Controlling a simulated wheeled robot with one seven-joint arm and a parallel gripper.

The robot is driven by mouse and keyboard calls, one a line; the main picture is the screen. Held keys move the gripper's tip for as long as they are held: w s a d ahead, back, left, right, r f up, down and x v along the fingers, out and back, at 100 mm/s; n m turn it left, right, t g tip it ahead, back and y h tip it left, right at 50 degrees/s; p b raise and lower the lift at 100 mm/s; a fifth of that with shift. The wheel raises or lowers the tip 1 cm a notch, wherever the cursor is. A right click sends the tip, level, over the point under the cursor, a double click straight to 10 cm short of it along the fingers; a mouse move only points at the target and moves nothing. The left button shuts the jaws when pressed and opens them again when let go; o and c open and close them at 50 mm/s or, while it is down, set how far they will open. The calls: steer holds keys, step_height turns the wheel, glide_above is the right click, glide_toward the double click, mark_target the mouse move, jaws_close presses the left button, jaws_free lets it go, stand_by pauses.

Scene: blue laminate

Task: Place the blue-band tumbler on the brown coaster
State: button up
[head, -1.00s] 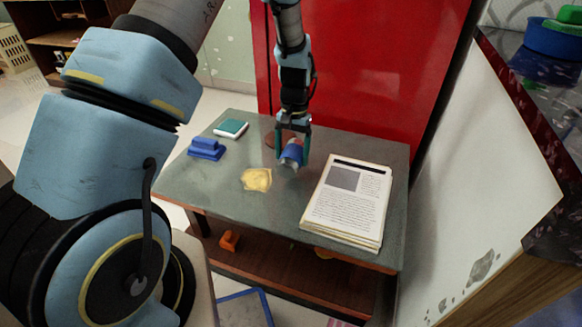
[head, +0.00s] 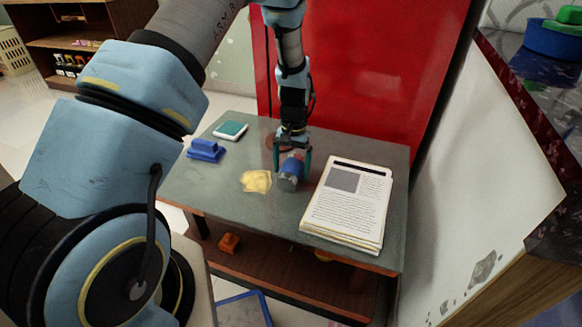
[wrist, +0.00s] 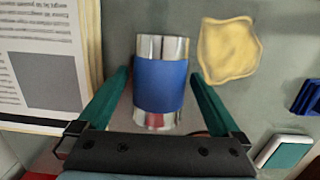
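The blue-band tumbler (head: 291,170) is a shiny metal cylinder with a wide blue band. It appears to lie on its side, one end toward the head camera, on the grey table. In the wrist view the tumbler (wrist: 160,85) is between my fingers, with narrow gaps on both sides. My gripper (head: 292,172) points down and is open around it; it also shows in the wrist view (wrist: 161,72). The brown coaster (head: 272,141) is a flat disc behind the gripper, partly hidden by it. The tumbler is in front of the coaster, off it.
A stack of printed pages (head: 346,205) lies close on the right. A crumpled yellow cloth (head: 256,181) is just left of the tumbler. A blue block-like object (head: 206,150) and a teal-and-white box (head: 230,130) lie farther left. A red panel (head: 360,70) stands behind the table.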

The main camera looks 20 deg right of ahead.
mark_target(293, 161)
step_height(293, 161, up, 12)
steer(key=w+p, duration=0.1)
steer(key=shift+d+r, duration=0.15)
steer(key=shift+d, duration=0.3)
